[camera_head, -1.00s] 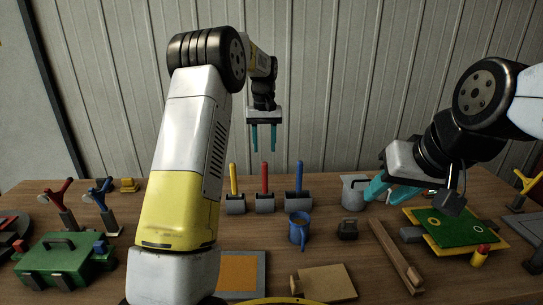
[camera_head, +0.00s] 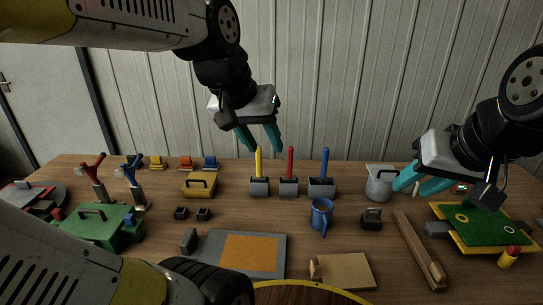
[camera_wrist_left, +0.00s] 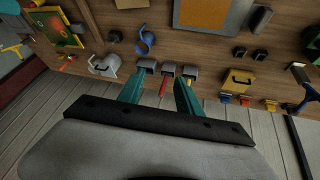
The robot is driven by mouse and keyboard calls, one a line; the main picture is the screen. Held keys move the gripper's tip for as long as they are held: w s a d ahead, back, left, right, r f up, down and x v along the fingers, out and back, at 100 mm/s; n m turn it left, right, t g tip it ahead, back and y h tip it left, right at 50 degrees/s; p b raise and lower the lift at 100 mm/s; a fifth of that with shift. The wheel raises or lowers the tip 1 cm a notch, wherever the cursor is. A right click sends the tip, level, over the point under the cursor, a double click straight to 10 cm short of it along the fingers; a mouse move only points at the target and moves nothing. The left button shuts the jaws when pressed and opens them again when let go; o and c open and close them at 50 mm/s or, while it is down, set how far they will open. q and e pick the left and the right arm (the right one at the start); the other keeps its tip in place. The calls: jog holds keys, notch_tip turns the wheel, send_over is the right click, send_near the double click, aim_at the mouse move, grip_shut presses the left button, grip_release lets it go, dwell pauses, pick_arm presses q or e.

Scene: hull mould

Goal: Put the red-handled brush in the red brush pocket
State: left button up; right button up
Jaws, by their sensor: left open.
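The red-handled brush (camera_head: 290,163) stands upright on the table, grey head down, between a yellow-handled brush (camera_head: 258,163) and a blue-handled brush (camera_head: 325,165). My left gripper (camera_head: 260,143) is open and empty, its fingertips pointing down above and near the yellow and red handles. In the left wrist view the red handle (camera_wrist_left: 163,86) shows between the two open fingers. A small orange-red holder (camera_head: 185,162), seemingly the red brush pocket, stands at the back left between yellow and blue ones; it also shows in the wrist view (camera_wrist_left: 245,100). My right gripper (camera_head: 418,183) is open beside a grey jug.
The grey jug (camera_head: 379,184) stands right of the brushes. A blue mug (camera_head: 320,215) and a dark block (camera_head: 371,219) lie in front. A yellow box (camera_head: 199,185) stands between brushes and holders. A green case (camera_head: 98,225) and clamps are at left.

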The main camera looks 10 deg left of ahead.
pick_arm(q)
jog(key=shift+t, duration=0.4)
jog(key=s, duration=0.1)
jog(key=s+f, duration=0.1)
jog(key=s, duration=0.1)
jog(key=s+f, duration=0.1)
jog(key=shift+s+d+f, duration=0.15)
jog(key=shift+d+f, duration=0.05)
